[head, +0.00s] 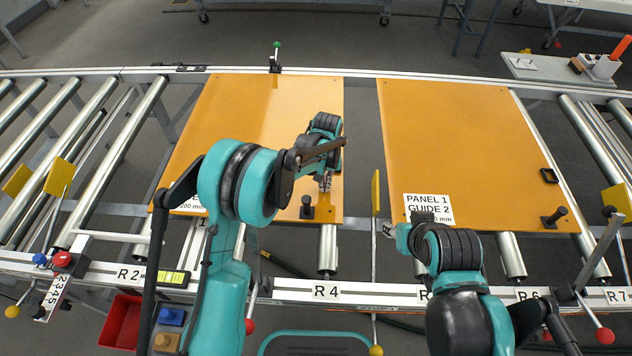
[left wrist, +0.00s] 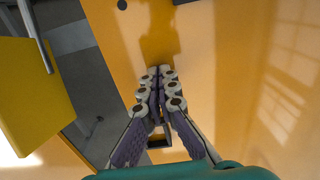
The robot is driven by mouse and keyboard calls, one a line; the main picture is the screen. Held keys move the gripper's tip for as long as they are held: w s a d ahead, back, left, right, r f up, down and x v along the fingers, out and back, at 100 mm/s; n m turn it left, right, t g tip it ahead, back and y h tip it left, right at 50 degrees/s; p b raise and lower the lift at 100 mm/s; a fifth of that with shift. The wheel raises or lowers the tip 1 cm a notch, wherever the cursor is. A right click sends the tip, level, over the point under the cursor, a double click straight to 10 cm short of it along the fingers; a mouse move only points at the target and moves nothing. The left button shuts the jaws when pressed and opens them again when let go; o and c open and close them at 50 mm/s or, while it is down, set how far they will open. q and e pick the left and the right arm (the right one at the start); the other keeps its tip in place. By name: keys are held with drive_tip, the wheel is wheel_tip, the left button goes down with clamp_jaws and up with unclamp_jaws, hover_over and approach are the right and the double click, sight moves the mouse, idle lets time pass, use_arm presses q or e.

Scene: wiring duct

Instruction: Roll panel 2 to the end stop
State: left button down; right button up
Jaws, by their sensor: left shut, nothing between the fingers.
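Two orange panels lie on the roller conveyor in the head view. The left one (head: 245,110) has a label mostly hidden by my left arm; I take it as panel 2. The right one (head: 450,140) is labelled "PANEL 1 GUIDE 2". My left gripper (head: 325,183) is over the front right part of the left panel, near its black peg (head: 307,208). In the left wrist view its fingers (left wrist: 160,75) are together and empty, above the orange surface (left wrist: 225,60). My right gripper (head: 389,229) is by panel 1's front left corner; its opening is unclear. I cannot identify the end stop.
A gap with a yellow plate (head: 375,194) separates the panels. More yellow plates stand at the left (head: 60,176) and right (head: 617,201). A green-knobbed clamp (head: 276,58) is on the back rail. Bare rollers (head: 118,150) lie left of the left panel. A red bin (head: 122,320) is below.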

use_arm(q)
drive_tip(key=shift+a, duration=0.1)
drive_tip(key=shift+w+a+b, duration=0.2)
drive_tip(key=shift+a+b, duration=0.1)
drive_tip(key=shift+a, duration=4.65)
drive_tip(key=shift+w+a+b, duration=0.15)
drive_tip(key=shift+a+b, duration=0.1)
drive_tip(key=shift+a, duration=4.7)
drive_tip(key=shift+w+a, duration=0.15)
drive_tip(key=shift+a, duration=4.25)
drive_tip(key=shift+w+a, duration=0.15)
drive_tip(key=shift+a, duration=4.25)
drive_tip(key=shift+r, duration=0.1)
drive_tip(key=shift+r+p, duration=2.05)
drive_tip(key=shift+r, duration=1.4)
